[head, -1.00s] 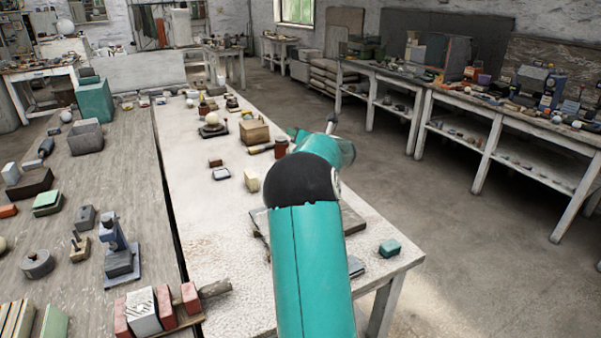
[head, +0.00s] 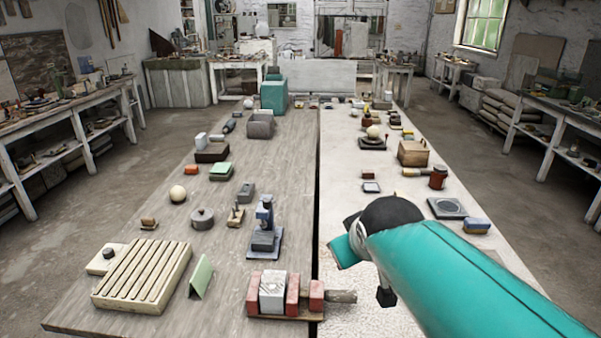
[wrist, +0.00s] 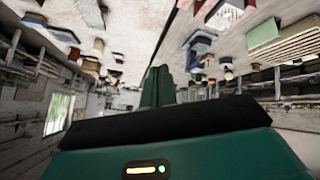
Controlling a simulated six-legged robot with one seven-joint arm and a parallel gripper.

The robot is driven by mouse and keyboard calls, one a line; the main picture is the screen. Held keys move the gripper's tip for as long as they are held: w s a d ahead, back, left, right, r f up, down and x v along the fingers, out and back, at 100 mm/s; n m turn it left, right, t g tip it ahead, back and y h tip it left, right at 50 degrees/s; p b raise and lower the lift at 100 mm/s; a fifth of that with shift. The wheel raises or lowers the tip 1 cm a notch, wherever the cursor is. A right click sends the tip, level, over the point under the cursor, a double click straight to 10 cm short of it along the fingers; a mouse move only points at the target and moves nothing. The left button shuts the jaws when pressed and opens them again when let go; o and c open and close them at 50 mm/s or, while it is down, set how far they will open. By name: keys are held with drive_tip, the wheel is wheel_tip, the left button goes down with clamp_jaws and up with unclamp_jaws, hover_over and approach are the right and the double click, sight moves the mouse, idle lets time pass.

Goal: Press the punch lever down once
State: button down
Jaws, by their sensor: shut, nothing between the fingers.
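The punch (head: 264,232) is a small blue-grey press with an upright head on a flat blue base. It stands on the grey wooden bench, near the seam with the white bench. Its lever is too small to make out clearly. A blue shape that looks like the punch also shows upside down in the wrist view (wrist: 199,40). My gripper (wrist: 157,72) shows there as two green fingers, shut together with nothing between them. It is apart from the punch. In the head view my arm is over the white bench, right of the punch, and the fingers cannot be made out.
Red and white blocks (head: 273,290) stand in front of the punch. A green wedge (head: 201,277) and a ribbed cream board (head: 143,275) lie left of them. A round grey weight (head: 202,218) and a small brass-topped block (head: 235,216) stand left of the punch.

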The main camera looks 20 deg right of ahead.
drive_tip(key=s+a+f+m+g+y, duration=0.1)
drive_tip(key=s+a+f+g+y, duration=0.1)
drive_tip(key=s+a+f, duration=0.3)
drive_tip(key=s+a, duration=0.3)
drive_tip(key=s, duration=0.2)
drive_tip(key=shift+a+m+g, duration=0.15)
drive_tip(key=shift+m+g, duration=0.25)
drive_tip(key=shift+s+a, duration=0.1)
